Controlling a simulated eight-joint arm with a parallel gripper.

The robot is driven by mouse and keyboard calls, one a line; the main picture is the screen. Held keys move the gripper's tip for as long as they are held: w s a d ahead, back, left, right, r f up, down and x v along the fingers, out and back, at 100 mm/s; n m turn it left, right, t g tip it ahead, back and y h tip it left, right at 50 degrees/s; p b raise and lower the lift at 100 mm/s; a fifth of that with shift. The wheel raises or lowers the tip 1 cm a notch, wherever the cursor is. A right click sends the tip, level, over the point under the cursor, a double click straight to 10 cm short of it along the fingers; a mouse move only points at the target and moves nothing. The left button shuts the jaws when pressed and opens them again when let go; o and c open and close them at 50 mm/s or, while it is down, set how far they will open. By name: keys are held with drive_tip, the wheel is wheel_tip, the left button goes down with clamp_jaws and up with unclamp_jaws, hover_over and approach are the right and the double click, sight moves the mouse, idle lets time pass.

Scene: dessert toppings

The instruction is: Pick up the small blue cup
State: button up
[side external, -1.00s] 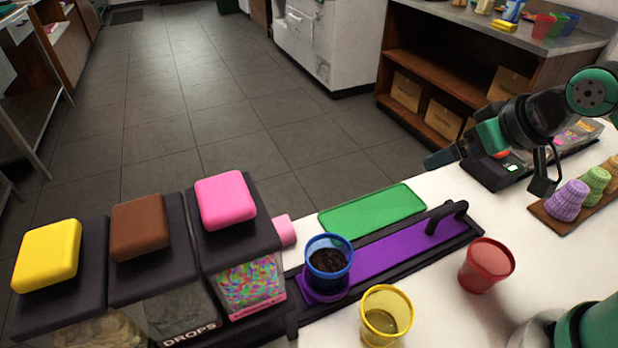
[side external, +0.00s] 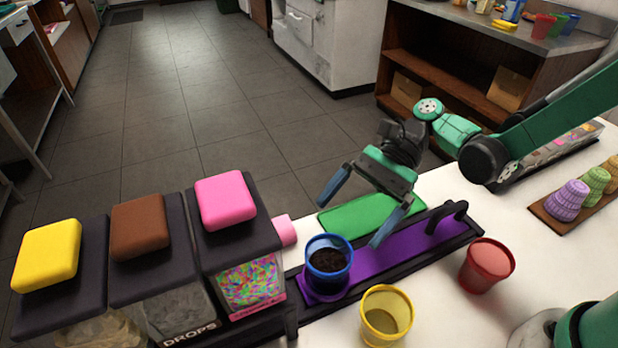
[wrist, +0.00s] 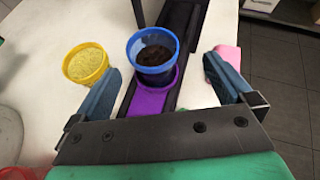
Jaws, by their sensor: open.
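The small blue cup (side external: 329,260) holds dark crumbs and stands upright on a purple holder (side external: 322,297) at the left end of the purple track. It also shows in the wrist view (wrist: 154,56), between and beyond my two fingers. My gripper (side external: 358,215) is open and empty, with its blue fingers spread wide. In the side view it hangs above and to the right of the cup, over the green tray and the track. The fingers do not touch the cup.
A yellow cup (side external: 386,316) and a red cup (side external: 487,265) stand on the white counter near the track. Topping dispensers with yellow, brown and pink (side external: 226,200) lids stand at left. A green tray (side external: 372,209) lies behind the track, and a black handle (side external: 447,216) rises at its right end.

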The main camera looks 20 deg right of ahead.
sight(315, 272)
drive_tip(key=shift+s+a+f+g+y, duration=0.2)
drive_tip(key=shift+s+f+g+y, duration=0.1)
drive_tip(key=shift+s+f+g, duration=0.15)
drive_tip(key=shift+a+f+g, duration=0.1)
drive_tip(key=shift+a+g, duration=0.15)
drive_tip(key=shift+a, duration=0.05)
drive_tip(key=x, duration=0.5)
drive_tip(key=c, duration=1.4)
drive_tip(key=shift+o, duration=0.2)
